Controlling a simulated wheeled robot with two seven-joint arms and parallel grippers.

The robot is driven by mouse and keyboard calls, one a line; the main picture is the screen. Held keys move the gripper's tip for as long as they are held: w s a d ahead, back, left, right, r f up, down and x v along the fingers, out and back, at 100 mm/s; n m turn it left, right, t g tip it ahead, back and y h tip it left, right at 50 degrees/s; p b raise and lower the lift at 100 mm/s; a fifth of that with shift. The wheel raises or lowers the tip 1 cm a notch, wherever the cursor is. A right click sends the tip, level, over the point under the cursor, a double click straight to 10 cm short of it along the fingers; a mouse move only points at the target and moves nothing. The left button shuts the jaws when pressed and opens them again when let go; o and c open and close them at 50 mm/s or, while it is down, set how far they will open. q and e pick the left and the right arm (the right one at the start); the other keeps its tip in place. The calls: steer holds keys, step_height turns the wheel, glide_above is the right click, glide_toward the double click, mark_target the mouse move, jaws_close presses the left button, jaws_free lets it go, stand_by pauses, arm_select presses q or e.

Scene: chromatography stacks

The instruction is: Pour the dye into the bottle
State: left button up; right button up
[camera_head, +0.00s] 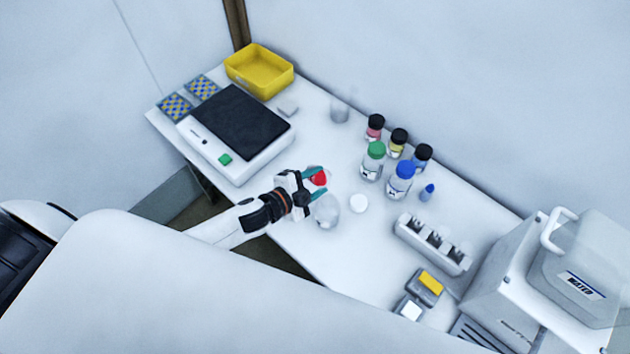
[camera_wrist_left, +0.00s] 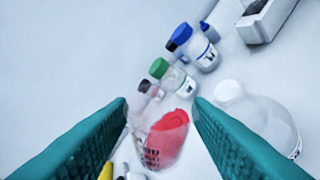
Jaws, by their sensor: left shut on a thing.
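My left gripper (camera_head: 320,180) has teal fingers and reaches over the table's front edge. It is shut on a clear beaker of red dye (camera_head: 319,177). In the left wrist view the beaker (camera_wrist_left: 167,138) shows between the fingers, with the red liquid lying slanted in it. A clear rounded bottle (camera_head: 327,212) stands just beside the gripper; it also shows at the right of the left wrist view (camera_wrist_left: 272,125). A small white round piece (camera_head: 358,203) lies next to it. My right gripper is not in view.
Capped bottles stand behind: green (camera_head: 374,160), blue (camera_head: 401,181), and several black-capped ones. A clear glass (camera_head: 340,110) is farther back. A black-topped device (camera_head: 238,125) and yellow bin (camera_head: 259,70) are left. A vial rack (camera_head: 432,245) and a large instrument (camera_head: 545,275) are right.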

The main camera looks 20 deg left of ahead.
arm_select(q)
steer(key=shift+f+b, duration=0.1)
steer(key=shift+b, duration=0.3)
steer(key=shift+s+d+m+t, duration=0.1)
steer(key=shift+m+t, duration=0.2)
steer(key=shift+m, duration=0.1)
steer(key=shift+y+b, duration=0.3)
steer(key=shift+b, duration=0.15)
steer(key=shift+s+d+r+m, duration=0.1)
steer(key=shift+r+m, duration=0.1)
steer(key=shift+m, duration=0.2)
steer(key=shift+f, duration=0.1)
